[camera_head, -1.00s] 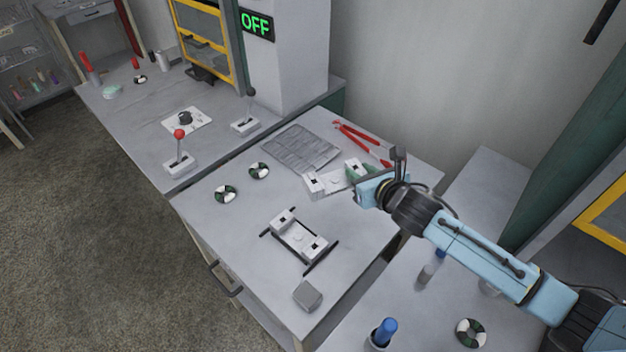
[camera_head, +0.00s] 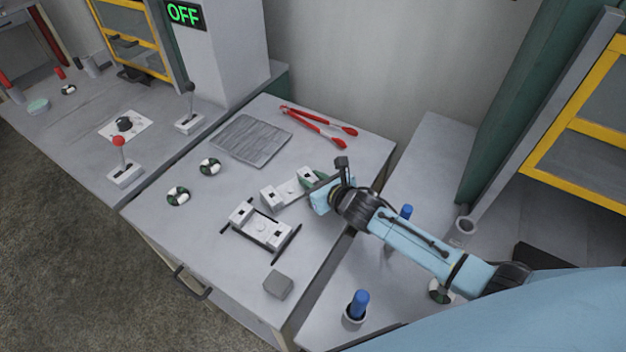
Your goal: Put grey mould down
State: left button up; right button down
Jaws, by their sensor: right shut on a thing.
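A light grey mould (camera_head: 283,190) with dark square openings at its ends is in the jaws of my right gripper (camera_head: 311,180). The gripper is shut on its right end, low over the worktable (camera_head: 215,225); I cannot tell whether the mould touches the surface. A similar light mould piece (camera_head: 261,231) with black bars along its ends lies just in front of the held mould. My right arm comes in from the right. My left gripper is not in view.
A grey ribbed pad (camera_head: 250,141) and red tongs (camera_head: 318,127) lie behind the mould. A grey block (camera_head: 278,284) sits near the front edge. A blue-topped item (camera_head: 358,304) stands on the right-hand counter. The table's left front is clear.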

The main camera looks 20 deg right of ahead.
jog(key=shift+r, duration=0.1)
jog(key=c, duration=1.1)
grip_release()
jog(key=shift+f, duration=0.2)
jog(key=shift+s+r, duration=0.2)
jog(key=p+v, duration=0.1)
jog(key=v, duration=1)
jog(key=shift+s+d+r, duration=0.15)
jog(key=shift+s+r, duration=0.1)
